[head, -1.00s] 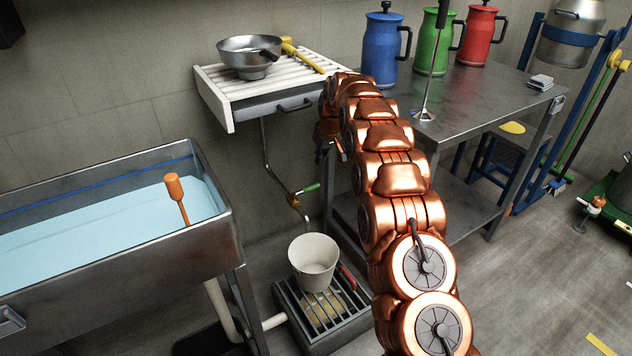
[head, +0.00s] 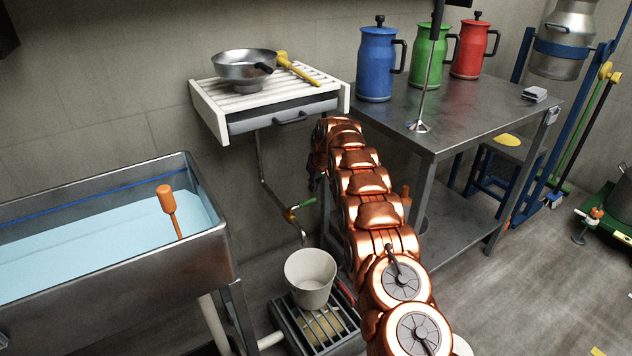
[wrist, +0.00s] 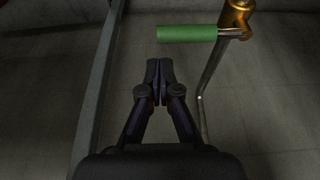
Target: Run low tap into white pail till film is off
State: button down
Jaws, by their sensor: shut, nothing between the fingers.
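The low tap is a brass valve (head: 288,214) with a green lever handle (head: 307,202), on a thin pipe coming down from under the white slatted shelf. Its spout ends just above the white pail (head: 311,281), which stands upright on a floor grate. No stream shows, and the pail's contents cannot be made out. In the wrist view the green handle (wrist: 187,33) lies level, ahead and slightly right of my gripper (wrist: 159,75). The gripper is shut and empty, apart from the handle. In the head view my gripper (head: 313,179) is partly hidden by my arm.
A steel tank (head: 226,250) of pale blue liquid with an orange-handled tool stands left. The slatted shelf (head: 205,103) holding a steel bowl (head: 243,65) is above the tap. A steel table (head: 470,110) with blue, green and red cans is right. The grate (head: 327,327) lies under the pail.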

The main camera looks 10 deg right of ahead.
jog(key=shift+b+x, duration=0.3)
jog(key=shift+x, duration=1.65)
jog(key=shift+s+d+r, duration=0.15)
jog(key=shift+r, duration=0.05)
